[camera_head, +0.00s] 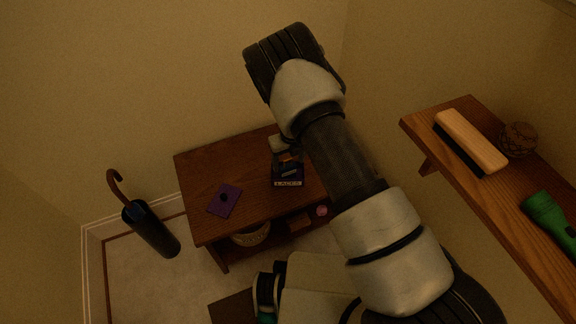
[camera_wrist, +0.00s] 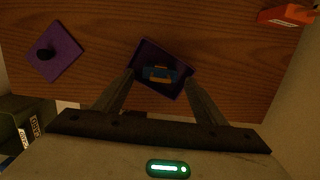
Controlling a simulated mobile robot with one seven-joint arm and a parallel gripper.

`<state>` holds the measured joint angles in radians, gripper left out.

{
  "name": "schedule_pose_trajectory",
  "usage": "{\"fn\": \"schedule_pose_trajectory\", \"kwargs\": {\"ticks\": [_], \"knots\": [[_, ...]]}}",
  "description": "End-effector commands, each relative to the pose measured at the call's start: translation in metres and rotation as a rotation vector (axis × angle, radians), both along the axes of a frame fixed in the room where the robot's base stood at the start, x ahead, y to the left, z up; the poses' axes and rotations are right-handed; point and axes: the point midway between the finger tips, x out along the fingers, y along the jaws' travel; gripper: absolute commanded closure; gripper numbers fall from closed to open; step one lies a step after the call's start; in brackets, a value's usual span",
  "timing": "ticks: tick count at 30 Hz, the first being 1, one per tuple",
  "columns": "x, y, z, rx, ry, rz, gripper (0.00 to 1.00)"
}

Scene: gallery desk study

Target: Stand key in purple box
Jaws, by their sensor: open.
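The purple box (camera_head: 288,183) is open-topped and stands on the brown wooden table (camera_head: 195,180). In the wrist view the box (camera_wrist: 177,92) lies between and beyond my fingers. A small blue and orange-tan object (camera_wrist: 160,73) shows inside it; I cannot tell whether this is the key. A flat purple square with a black knob (camera_wrist: 64,62), like a lid, lies apart to the left; it also shows in the head view (camera_head: 231,207). My gripper (camera_wrist: 158,76) is open, its fingertips spread on either side of the box's opening. No clear key shape shows elsewhere.
An orange-red object (camera_wrist: 285,15) sits at the wrist view's upper right. A shelf at right holds a brush (camera_head: 470,138), a round brown object (camera_head: 519,138) and a green flashlight (camera_head: 548,214). A pale basket (camera_head: 252,236) and pink ball (camera_head: 322,211) are below the tabletop. An umbrella stand (camera_head: 152,229) is left.

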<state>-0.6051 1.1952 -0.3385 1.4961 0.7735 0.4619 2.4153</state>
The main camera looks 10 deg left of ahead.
Motion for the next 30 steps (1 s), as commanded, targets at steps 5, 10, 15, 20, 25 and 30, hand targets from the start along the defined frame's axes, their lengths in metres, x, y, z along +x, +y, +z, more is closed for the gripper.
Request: {"fn": "schedule_pose_trajectory", "kwargs": {"ticks": [5,10,15,20,25,30], "knots": [[-0.004,-0.001,0.037,0.001,0.000,0.000,0.35],[-0.006,-0.003,0.052,-0.001,0.001,0.000,0.35],[-0.006,-0.003,0.056,0.000,0.001,0.001,0.35],[-0.002,-0.006,0.086,0.017,-0.013,0.076,0.35],[-0.003,-0.023,0.187,0.054,-0.079,0.388,0.35],[-0.033,-0.056,0.300,0.037,-0.198,0.827,0.35]]}}
